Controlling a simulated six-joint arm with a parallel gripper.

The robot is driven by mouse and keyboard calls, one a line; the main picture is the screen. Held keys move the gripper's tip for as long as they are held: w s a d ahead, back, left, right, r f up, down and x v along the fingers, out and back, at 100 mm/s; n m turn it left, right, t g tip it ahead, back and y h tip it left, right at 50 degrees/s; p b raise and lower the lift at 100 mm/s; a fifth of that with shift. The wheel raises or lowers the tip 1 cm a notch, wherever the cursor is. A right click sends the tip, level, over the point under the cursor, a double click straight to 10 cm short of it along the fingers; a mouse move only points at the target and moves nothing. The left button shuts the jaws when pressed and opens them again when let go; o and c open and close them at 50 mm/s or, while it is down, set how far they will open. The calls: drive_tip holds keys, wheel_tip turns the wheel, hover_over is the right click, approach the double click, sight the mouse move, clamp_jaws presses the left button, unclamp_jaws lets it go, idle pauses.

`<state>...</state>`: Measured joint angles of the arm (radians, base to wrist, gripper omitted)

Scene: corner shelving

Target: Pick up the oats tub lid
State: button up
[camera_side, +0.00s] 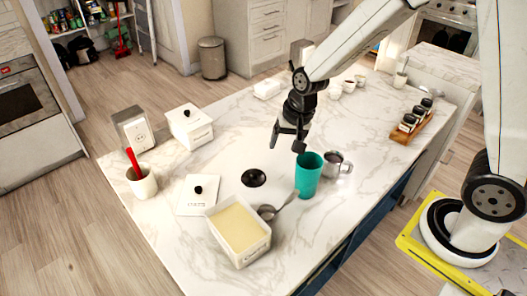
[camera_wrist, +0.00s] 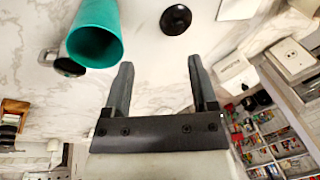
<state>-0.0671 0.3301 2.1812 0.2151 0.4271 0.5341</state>
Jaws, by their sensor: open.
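The oats tub lid (camera_side: 187,204) is a flat white square plate with a round black knob and faint lettering. It lies on the marble counter in the side view, left of the open tub (camera_side: 256,250) of pale yellow contents. At the top of the wrist view, a cut-off white plate (camera_wrist: 237,9) looks like the same lid. My gripper (camera_side: 287,142) is open and empty above the counter, well away from the lid, up and to its right. Its two spread fingers (camera_wrist: 160,66) show nothing between them in the wrist view.
A teal cup (camera_side: 308,175) and metal pitcher (camera_side: 338,166) stand below and right of my gripper. A black disc (camera_side: 253,178) lies between cup and lid. A lidded white canister (camera_side: 190,128) and utensil pot (camera_side: 142,183) stand left.

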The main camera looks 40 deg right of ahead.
drive_tip(key=w+a+f+m+y, duration=0.2)
drive_tip(key=w+a+f+m, duration=0.35)
drive_tip(key=w+m, duration=0.35)
drive_tip(key=m+y, duration=0.1)
drive_tip(key=m, duration=0.5)
approach(199, 188)
drive_tip(key=shift+w+a+f+g, duration=0.1)
drive_tip(key=shift+w+f+g, duration=0.05)
drive_tip(key=shift+f, duration=0.25)
drive_tip(key=shift+w+a+f+g, duration=0.15)
drive_tip(key=shift+f, duration=0.2)
drive_tip(key=shift+f, duration=0.1)
drive_tip(key=shift+x, duration=1.2)
drive_tip(key=shift+w+a+f, duration=0.1)
drive_tip(key=shift+x, duration=2.45)
drive_tip(key=shift+a, duration=0.1)
clamp_jaws()
